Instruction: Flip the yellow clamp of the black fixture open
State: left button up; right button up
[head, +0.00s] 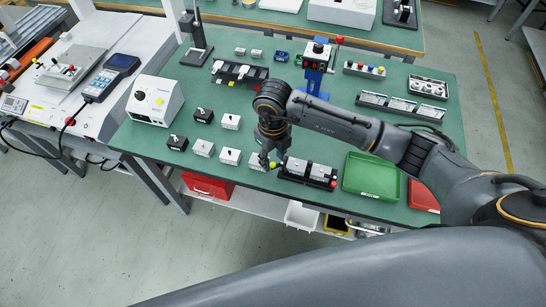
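The black fixture (308,174) lies near the front edge of the green table, left of the green tray. Light metal parts sit in it. A small yellow piece (272,165), which looks like the yellow clamp's tip, shows at the fixture's left end. A red tip (333,184) shows at its right end. My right gripper (266,159) points down right at the yellow piece. Its fingers are small and dark, so I cannot tell whether they touch the clamp or are open or shut. The clamp's lever is partly hidden by the gripper. My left gripper is not in view.
The green tray (371,176) stands right of the fixture, partly under my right arm. Several small switch boxes (203,148) stand to the left. A blue press-like device (317,57) stands behind, and a white box (155,100) stands at the left edge.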

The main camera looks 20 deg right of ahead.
jog(key=shift+f, duration=0.85)
jog(key=shift+c, duration=0.4)
grip_shut()
jog(key=m, duration=0.2)
jog(key=w+m+b, duration=0.1)
jog(key=m, duration=0.1)
jog(key=shift+w+m, duration=0.1)
jog(key=shift+m, duration=0.2)
jog(key=shift+w+d+m, duration=0.15)
jog(key=shift+w+m, duration=0.05)
jog(key=shift+m, duration=0.75)
jog(key=shift+w+d+m, duration=0.1)
jog(key=shift+w+m, duration=0.1)
jog(key=shift+m, duration=0.75)
